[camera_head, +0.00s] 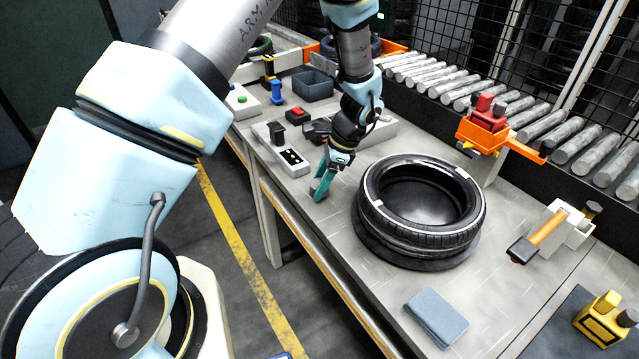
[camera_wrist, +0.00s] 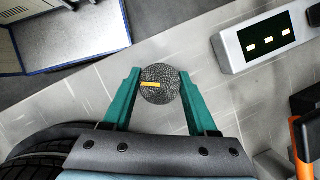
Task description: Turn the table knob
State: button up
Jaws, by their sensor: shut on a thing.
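The table knob (camera_wrist: 160,84) is a round, dark, knurled knob with a yellow mark across its top, seen in the wrist view on the grey metal table. My gripper (camera_wrist: 158,90) has its two green fingers on either side of the knob and is shut on it. In the head view my gripper (camera_head: 320,188) points down at the table's left edge, left of the tyre. The knob (camera_head: 316,184) shows there only as a small grey part by the fingers, mostly hidden. The yellow mark lies nearly level in the wrist view.
A black tyre (camera_head: 420,239) lies on the table right of my gripper. A control box (camera_head: 292,163) with lit marks stands just behind it. A blue cloth-like block (camera_head: 436,317), an orange-handled tool (camera_head: 541,235) and a roller conveyor (camera_head: 570,143) are further right.

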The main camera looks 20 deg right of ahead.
jog(key=shift+n+g, duration=0.3)
jog(key=shift+n, duration=0.4)
jog(key=o, duration=1.4)
jog(key=shift+c, duration=0.2)
jog(key=b+v, duration=0.3)
jog(key=v, duration=0.7)
jog(key=shift+d+r, duration=0.2)
jog(key=shift+r, duration=0.15)
